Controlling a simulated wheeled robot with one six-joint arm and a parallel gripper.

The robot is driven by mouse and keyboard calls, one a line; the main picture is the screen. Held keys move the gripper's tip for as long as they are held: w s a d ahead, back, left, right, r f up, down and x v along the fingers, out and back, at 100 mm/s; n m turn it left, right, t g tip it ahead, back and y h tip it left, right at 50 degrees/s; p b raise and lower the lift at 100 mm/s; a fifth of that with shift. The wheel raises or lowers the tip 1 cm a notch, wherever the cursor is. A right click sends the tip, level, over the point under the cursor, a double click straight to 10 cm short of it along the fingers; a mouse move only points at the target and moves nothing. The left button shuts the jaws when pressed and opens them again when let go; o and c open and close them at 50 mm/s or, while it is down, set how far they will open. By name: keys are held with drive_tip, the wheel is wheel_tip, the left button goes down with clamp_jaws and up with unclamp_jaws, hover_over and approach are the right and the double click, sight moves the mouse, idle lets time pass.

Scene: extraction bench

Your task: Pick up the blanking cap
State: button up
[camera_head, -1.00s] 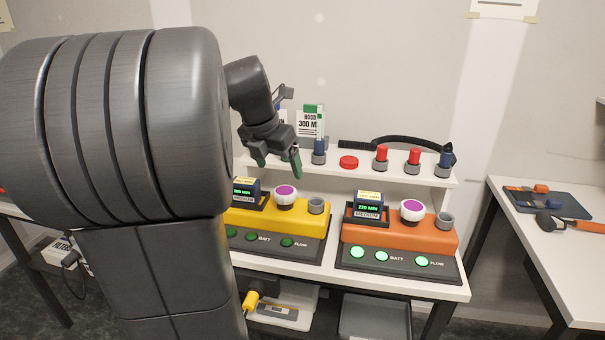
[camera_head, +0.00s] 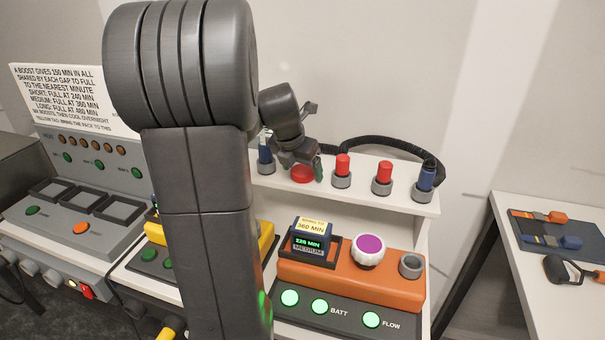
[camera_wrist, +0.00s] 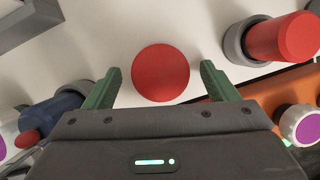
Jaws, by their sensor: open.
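A flat round red cap (camera_head: 303,173), which I take for the blanking cap, lies on the white shelf. It also shows in the wrist view (camera_wrist: 160,73), between the two green fingers and just ahead of them. My gripper (camera_head: 291,166) is over the shelf at the cap, open, with a finger on either side; it also shows in the wrist view (camera_wrist: 160,88). White shelf shows between each finger and the cap, so neither finger appears to touch it. The arm hides part of the bench to the left.
Red plugs in grey sockets (camera_head: 342,172) (camera_head: 382,179) and a blue one (camera_head: 425,181) stand right of the cap. A blue plug (camera_head: 265,155) stands close on its left. An orange unit (camera_head: 375,285) sits below the shelf. A black hose (camera_head: 390,147) runs behind.

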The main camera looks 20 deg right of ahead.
drive_tip(key=c, duration=1.1)
